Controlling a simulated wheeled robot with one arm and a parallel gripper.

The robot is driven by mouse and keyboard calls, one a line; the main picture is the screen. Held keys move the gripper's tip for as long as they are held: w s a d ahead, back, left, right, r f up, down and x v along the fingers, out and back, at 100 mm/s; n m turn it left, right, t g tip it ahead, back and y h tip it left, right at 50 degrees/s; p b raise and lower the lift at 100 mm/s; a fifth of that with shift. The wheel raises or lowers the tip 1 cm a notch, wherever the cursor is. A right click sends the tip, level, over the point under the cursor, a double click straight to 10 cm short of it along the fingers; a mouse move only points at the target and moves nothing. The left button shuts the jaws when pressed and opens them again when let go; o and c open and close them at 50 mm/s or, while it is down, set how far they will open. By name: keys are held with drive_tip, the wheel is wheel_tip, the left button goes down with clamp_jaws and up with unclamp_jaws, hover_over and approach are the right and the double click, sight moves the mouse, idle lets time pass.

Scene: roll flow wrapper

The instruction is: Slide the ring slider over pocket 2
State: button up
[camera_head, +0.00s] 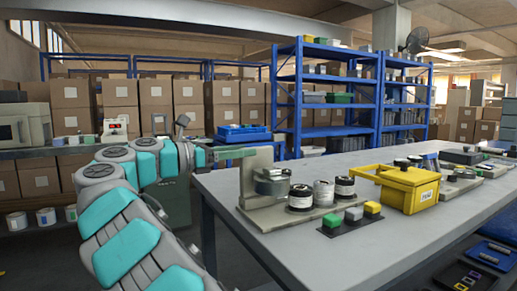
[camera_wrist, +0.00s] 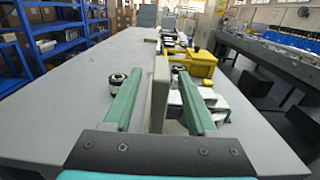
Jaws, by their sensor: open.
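My gripper (camera_wrist: 159,73) is open in the wrist view, its two green fingers on either side of a grey upright plate (camera_wrist: 159,100). Gaps show between plate and fingers. In the head view my gripper (camera_head: 250,153) reaches the top of this plate (camera_head: 258,166) from the left. The plate stands on a pale base (camera_head: 247,199) beside a dark translucent round part (camera_head: 272,182). I cannot tell which part is the ring slider or which place is pocket 2.
A dark tray (camera_head: 344,230) with green, white and yellow blocks lies in front. A yellow box with a handle (camera_head: 410,188) stands to the right, with more fixtures (camera_head: 460,180) beyond. The grey table (camera_head: 300,258) is clear at the front left.

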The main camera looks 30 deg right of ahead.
sight(272, 149)
drive_tip(key=shift+s+d+f, duration=0.1)
drive_tip(key=shift+d, duration=0.05)
drive_tip(key=d+p, duration=0.1)
drive_tip(key=d, duration=0.6)
drive_tip(key=shift+d, duration=0.25)
clamp_jaws()
idle(1.2)
